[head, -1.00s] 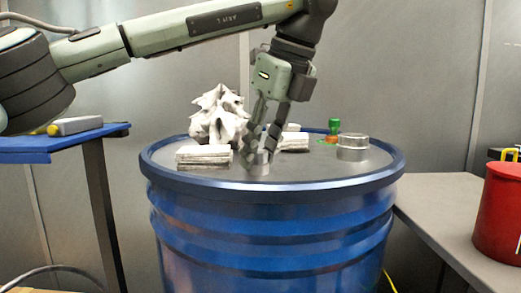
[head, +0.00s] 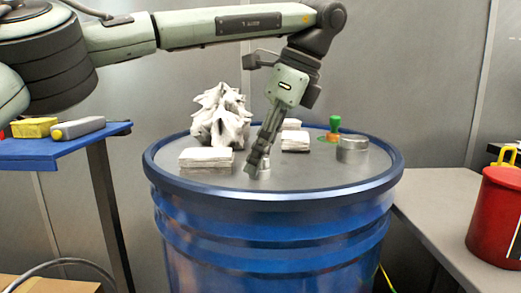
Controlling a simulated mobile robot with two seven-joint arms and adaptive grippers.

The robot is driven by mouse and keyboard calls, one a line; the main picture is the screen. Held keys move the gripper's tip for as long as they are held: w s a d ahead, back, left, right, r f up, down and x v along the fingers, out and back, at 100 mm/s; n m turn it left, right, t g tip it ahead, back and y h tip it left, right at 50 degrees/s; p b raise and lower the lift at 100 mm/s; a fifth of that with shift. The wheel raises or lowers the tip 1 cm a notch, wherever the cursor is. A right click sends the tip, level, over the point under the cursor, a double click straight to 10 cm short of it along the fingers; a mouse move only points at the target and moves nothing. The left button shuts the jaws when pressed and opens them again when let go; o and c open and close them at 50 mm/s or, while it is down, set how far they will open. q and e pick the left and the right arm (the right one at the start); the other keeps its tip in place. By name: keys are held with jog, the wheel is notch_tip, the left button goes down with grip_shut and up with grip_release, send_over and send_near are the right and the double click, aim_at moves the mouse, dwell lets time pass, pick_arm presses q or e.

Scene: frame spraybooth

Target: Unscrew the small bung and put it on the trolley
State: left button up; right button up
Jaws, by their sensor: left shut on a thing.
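The small bung (head: 264,170) is a short metal cylinder on the lid of the blue drum (head: 270,213), near the front middle. My left gripper (head: 256,163) reaches down from above with its fingers at the small bung, shut on it; the fingers hide part of it. Whether the bung is still seated in the lid cannot be told. A wider metal bung (head: 352,150) stands on the lid to the right. The blue-topped trolley (head: 62,149) is at the left. My right gripper is not in view.
Folded white cloths (head: 206,159) and a crumpled white rag (head: 221,116) lie on the lid. A green-handled item (head: 334,127) stands behind the wide bung. The trolley holds a yellow block (head: 34,127) and a grey tool (head: 78,128). A red can (head: 497,215) stands on the right bench (head: 440,213).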

pick_arm(q)
jog(key=shift+r+n+g+p, duration=0.2)
jog(key=shift+n+p, duration=0.2)
jog(key=shift+n, duration=0.15)
jog(key=shift+r+n+g+p, duration=0.2)
jog(key=shift+n+p, duration=0.2)
jog(key=shift+n, duration=0.15)
jog(key=shift+f+n+g+p, duration=0.25)
jog(key=shift+n+g+p, duration=0.1)
jog(key=shift+n, duration=0.35)
grip_shut()
jog(key=shift+s, duration=0.1)
jog(key=shift+d, duration=0.1)
